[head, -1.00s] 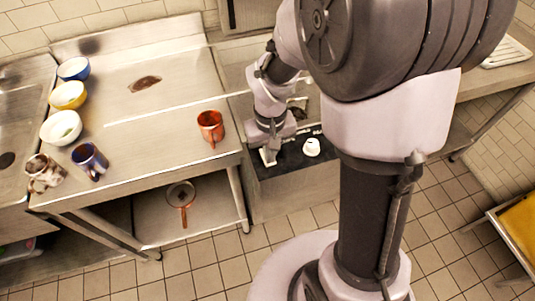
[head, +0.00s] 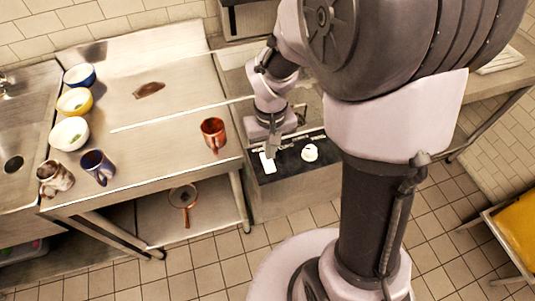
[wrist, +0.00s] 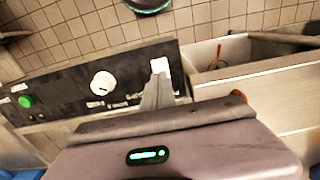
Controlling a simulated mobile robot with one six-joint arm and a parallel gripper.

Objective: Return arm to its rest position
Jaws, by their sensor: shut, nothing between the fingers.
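My gripper (head: 273,146) is in the head view above the black control panel (head: 290,160) of the unit right of the steel table. Its fingers are shut with nothing between them. In the wrist view my gripper (wrist: 158,95) points at the panel (wrist: 62,92), its tips near a white rectangular switch (wrist: 160,66). The switch shows in the head view (head: 267,162), just below the fingers; whether they touch it I cannot tell. A white knob (wrist: 103,83) sits beside it, also in the head view (head: 309,153). A green button (wrist: 25,102) is at the panel's left in the wrist view.
The steel table (head: 170,115) holds an orange mug (head: 213,134) near its right edge. Blue, yellow and white bowls (head: 75,103), a blue mug (head: 97,166) and a brown-white mug (head: 55,178) stand at the left. A pan (head: 184,196) lies on the lower shelf.

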